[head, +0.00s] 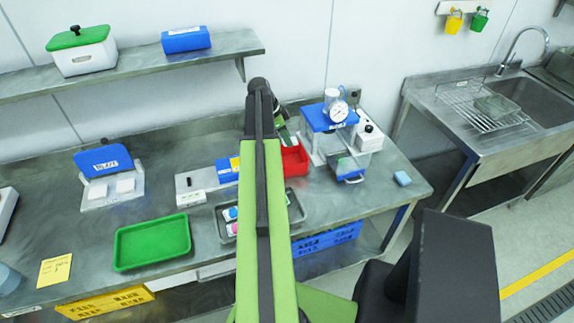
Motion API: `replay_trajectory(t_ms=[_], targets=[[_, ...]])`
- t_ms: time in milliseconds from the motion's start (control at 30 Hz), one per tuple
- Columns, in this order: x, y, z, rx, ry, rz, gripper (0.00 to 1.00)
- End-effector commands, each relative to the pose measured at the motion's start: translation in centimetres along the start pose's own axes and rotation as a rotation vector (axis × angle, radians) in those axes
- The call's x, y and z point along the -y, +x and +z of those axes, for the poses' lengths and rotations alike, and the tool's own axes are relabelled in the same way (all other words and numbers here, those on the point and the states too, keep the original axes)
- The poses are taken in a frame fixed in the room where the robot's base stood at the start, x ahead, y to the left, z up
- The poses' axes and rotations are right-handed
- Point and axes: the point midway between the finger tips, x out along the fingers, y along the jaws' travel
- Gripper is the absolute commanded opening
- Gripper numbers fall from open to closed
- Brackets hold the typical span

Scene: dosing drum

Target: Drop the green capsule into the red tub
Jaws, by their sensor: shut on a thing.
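The red tub (296,160) sits on the steel bench, partly hidden behind my arm. My gripper (286,132) points down above the tub's back left part, apart from it. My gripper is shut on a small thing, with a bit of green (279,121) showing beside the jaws. This looks like the green capsule, but my arm and the jaws hide most of it. A grey tray (298,212) in front of the tub holds a blue piece (231,213) and a pink piece (233,229); my arm covers its middle.
A press with a blue top and gauge (331,118) stands close to the right of the tub. A blue box (228,170) stands to its left. A green tray (153,243) lies at the front left. A shelf (130,68) overhangs the bench's back left.

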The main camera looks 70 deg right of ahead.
Motion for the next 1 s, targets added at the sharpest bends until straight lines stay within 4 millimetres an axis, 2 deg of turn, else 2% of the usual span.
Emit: replay_trajectory(t_ms=[33,300,400,667,700,867,1000], targets=[[0.0,1.0,0.4,0.0,0.001,0.0,0.0],[0.0,4.5,1.8,0.0,0.002,0.001,0.0],[-0.1,5.0,2.0,0.0,0.002,0.001,0.0],[-0.1,4.8,1.9,0.0,0.002,0.001,0.0],[-0.1,4.8,1.9,0.0,0.002,0.001,0.39],[-0.1,4.8,1.9,0.0,0.003,0.001,0.59],[-0.1,4.8,1.9,0.0,0.003,0.001,0.59]])
